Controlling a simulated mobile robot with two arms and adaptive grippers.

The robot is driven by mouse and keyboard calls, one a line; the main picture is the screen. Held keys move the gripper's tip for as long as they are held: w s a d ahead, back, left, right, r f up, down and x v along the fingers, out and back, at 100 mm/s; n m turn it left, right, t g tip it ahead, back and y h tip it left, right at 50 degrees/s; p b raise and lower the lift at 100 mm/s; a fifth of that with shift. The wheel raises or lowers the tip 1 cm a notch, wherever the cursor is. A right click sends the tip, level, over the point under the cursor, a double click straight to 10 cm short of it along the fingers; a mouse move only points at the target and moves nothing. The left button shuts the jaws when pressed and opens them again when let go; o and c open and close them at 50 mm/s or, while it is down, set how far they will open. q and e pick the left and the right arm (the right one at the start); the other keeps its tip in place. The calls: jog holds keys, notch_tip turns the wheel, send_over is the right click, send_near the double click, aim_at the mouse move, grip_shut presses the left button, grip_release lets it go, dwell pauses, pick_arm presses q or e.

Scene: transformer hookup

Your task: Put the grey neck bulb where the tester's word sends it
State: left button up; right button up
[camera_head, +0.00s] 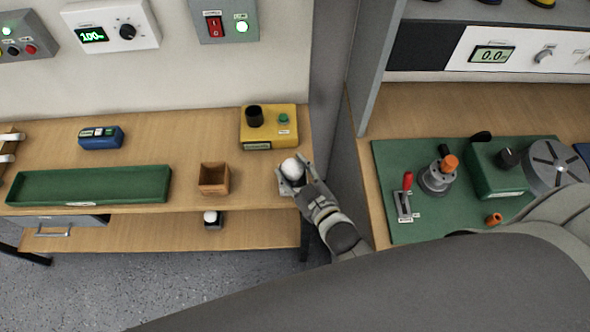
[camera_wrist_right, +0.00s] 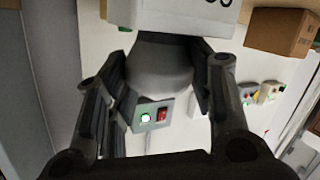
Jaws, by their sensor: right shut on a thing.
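My right gripper (camera_head: 297,174) is shut on a bulb with a round white top (camera_head: 290,166), held over the right end of the wooden bench. In the wrist view the right gripper (camera_wrist_right: 172,85) has its fingers on both sides of a rounded grey part (camera_wrist_right: 158,68). A pale block with dark marks (camera_wrist_right: 185,15) adjoins that part at the top. The yellow tester (camera_head: 283,138), with a black socket and a green button, stands just behind the gripper; its label is too small to read. My left gripper is not in view.
An open wooden box (camera_head: 214,189) and a long green tray (camera_head: 30,187) stand at the bench front. A blue device (camera_head: 101,138) sits behind the tray. Another white-topped item (camera_head: 211,217) is on the lower shelf. A grey partition (camera_head: 335,80) rises right of the bench.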

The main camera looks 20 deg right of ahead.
jog(key=o, duration=0.9)
jog(key=shift+f, duration=0.2)
jog(key=shift+c, duration=0.2)
jog(key=shift+r, duration=0.15)
jog(key=shift+s, duration=0.3)
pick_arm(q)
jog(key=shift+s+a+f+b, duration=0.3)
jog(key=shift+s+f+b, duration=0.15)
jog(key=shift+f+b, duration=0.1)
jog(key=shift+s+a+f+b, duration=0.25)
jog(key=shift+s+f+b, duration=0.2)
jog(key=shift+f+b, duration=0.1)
pick_arm(e)
jog(key=v, duration=1.1)
jog(key=shift+s+r, duration=0.25)
